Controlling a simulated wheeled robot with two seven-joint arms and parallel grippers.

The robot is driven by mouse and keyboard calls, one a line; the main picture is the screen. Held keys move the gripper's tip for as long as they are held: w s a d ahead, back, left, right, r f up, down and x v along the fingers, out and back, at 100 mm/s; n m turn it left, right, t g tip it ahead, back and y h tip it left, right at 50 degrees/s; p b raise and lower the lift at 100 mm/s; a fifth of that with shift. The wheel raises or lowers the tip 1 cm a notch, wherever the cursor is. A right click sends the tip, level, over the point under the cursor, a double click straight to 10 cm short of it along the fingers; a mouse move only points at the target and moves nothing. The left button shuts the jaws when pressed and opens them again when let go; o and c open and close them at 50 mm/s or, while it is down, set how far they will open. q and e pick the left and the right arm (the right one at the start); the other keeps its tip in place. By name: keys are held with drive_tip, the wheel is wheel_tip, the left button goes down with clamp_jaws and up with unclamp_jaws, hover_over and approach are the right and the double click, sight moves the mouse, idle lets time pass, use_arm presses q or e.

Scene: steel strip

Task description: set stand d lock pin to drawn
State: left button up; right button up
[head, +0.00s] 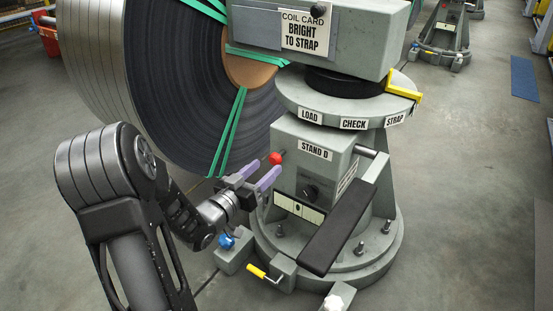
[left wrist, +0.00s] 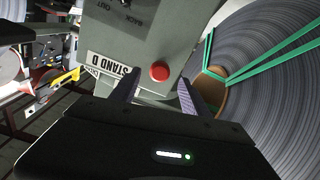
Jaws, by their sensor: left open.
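The grey box labelled STAND D (head: 315,152) stands below the round table with LOAD, CHECK and STRAP plates. A red round knob (head: 275,158), which may be the lock pin's head, sticks out at the box's left side. In the left wrist view the red knob (left wrist: 159,71) shows end-on, between and beyond the fingertips. My left gripper (head: 254,178) is open with purple-grey finger pads, close to the knob and holding nothing. Its fingers (left wrist: 158,90) appear either side of the knob; contact cannot be told. My right gripper is not in view.
A large strip coil (head: 170,90) with green straps stands close behind my left arm. A blue knob (head: 226,241) and yellow handle (head: 262,273) sit low.

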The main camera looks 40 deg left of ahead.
sight(273, 161)
use_arm(q)
drive_tip(key=w+b, duration=0.1)
drive_tip(key=w, duration=0.5)
drive_tip(key=shift+w, duration=0.15)
clamp_jaws()
idle(0.4)
idle(0.9)
